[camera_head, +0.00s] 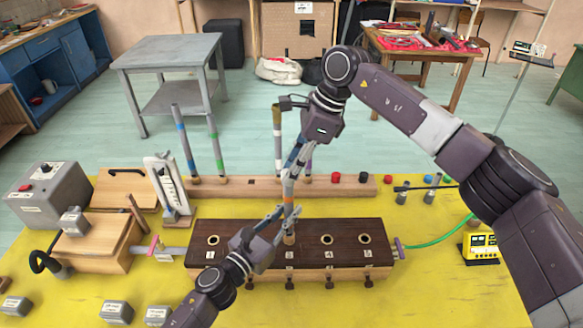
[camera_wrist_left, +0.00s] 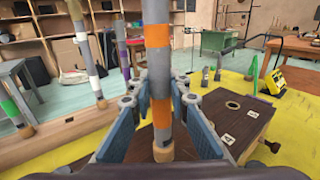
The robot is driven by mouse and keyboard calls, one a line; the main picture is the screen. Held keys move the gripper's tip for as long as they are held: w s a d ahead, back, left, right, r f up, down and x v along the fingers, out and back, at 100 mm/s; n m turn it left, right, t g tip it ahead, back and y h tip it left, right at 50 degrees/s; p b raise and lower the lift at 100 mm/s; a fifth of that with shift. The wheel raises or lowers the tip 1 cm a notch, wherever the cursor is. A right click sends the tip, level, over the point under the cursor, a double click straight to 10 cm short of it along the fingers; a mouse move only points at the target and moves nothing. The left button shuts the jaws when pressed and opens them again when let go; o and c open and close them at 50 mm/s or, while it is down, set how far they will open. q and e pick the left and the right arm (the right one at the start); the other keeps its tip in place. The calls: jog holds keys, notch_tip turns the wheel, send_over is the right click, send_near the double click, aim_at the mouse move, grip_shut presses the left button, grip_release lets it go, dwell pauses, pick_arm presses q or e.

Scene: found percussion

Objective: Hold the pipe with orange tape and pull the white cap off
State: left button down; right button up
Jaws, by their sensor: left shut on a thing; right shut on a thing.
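The grey pipe with orange tape (camera_wrist_left: 158,85) stands upright in the left wrist view, its top cut off by the frame. Its wooden foot (camera_wrist_left: 163,150) is at the dark block (camera_head: 230,230), and the pipe also shows in the head view (camera_head: 289,205). My left gripper (camera_head: 281,222) is shut around the pipe's lower part; its blue fingers (camera_wrist_left: 155,108) lie on both sides of it. My right gripper (camera_head: 294,160) points down from above and is shut at the pipe's upper end. The white cap cannot be made out; the right fingers cover that end.
The block has several numbered holes. Behind it, a wooden rail (camera_head: 240,187) holds several taped pipes, including a blue-banded one (camera_head: 185,145). A grey box (camera_head: 48,193) and wooden boxes are at left. A yellow meter (camera_head: 480,246) stands at right. The mat's front right is clear.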

jog(key=shift+c, duration=0.9)
jog(key=shift+r, duration=0.1)
jog(key=shift+r, duration=0.1)
jog(key=shift+r, duration=0.5)
jog(key=shift+r, duration=0.25)
jog(key=shift+r, duration=0.4)
jog(key=shift+r, duration=0.1)
